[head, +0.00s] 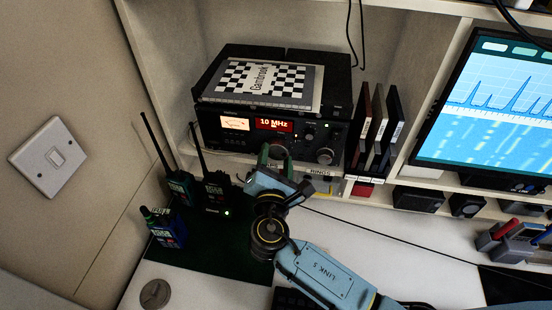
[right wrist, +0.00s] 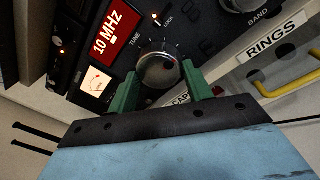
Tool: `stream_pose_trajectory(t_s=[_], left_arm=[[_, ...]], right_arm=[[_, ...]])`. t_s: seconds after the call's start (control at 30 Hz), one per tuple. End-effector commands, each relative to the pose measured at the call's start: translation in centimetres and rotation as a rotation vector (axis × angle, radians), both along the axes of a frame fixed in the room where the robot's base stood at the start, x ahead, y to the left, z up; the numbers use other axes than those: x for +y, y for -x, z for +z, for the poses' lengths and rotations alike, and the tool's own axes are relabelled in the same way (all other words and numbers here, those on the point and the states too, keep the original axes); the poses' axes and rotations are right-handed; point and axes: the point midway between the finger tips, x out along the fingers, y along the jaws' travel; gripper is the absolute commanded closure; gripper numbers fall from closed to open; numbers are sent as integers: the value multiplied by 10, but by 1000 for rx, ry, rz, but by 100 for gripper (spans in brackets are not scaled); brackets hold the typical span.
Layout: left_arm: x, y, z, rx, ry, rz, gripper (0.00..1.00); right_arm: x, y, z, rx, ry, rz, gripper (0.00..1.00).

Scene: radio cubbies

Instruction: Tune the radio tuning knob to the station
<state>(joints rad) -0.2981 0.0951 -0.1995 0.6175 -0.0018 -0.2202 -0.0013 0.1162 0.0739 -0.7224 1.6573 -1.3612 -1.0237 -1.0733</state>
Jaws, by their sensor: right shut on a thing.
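The black radio (head: 222,128) stands in a cubby, with a red display (head: 274,125) reading "10 MHz" and a lit meter (head: 235,123). The round silver tuning knob (right wrist: 158,70), labelled TUNE, sits below the display. My right gripper (head: 275,156) reaches up to the radio's front from the lower right. In the right wrist view its green fingers (right wrist: 160,85) are closed on either side of the knob. In the head view the gripper hides much of the knob. My left gripper is not in view.
The BAND knob (head: 325,156) is right of my gripper. A checkered book (head: 262,82) lies on the radio. Several handheld radios (head: 215,190) stand left of my arm on a dark green mat (head: 190,262). Upright binders (head: 378,130) stand right of the radio.

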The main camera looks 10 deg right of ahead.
Motion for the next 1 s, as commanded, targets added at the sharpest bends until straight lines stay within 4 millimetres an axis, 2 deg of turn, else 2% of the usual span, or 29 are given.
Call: stream_pose_trajectory(t_s=[0.13, 0.23, 0.4, 0.6, 0.83, 0.87, 1.0], left_arm=[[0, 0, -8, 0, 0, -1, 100], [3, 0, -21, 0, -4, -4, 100], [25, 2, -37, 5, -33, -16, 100], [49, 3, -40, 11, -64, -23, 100], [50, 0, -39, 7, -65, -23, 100], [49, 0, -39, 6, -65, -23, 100], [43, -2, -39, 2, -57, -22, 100]], right_arm=[[0, 0, -3, -22, -57, -1, 73], [1, 0, -5, -69, -163, -1, 73], [1, 0, -5, -135, -323, -1, 73], [1, 0, -1, -164, -392, -1, 73], [1, 0, 0, -163, -392, -1, 73], [1, 0, 0, -163, -392, -1, 49], [1, 0, 0, -163, -391, -1, 30]])
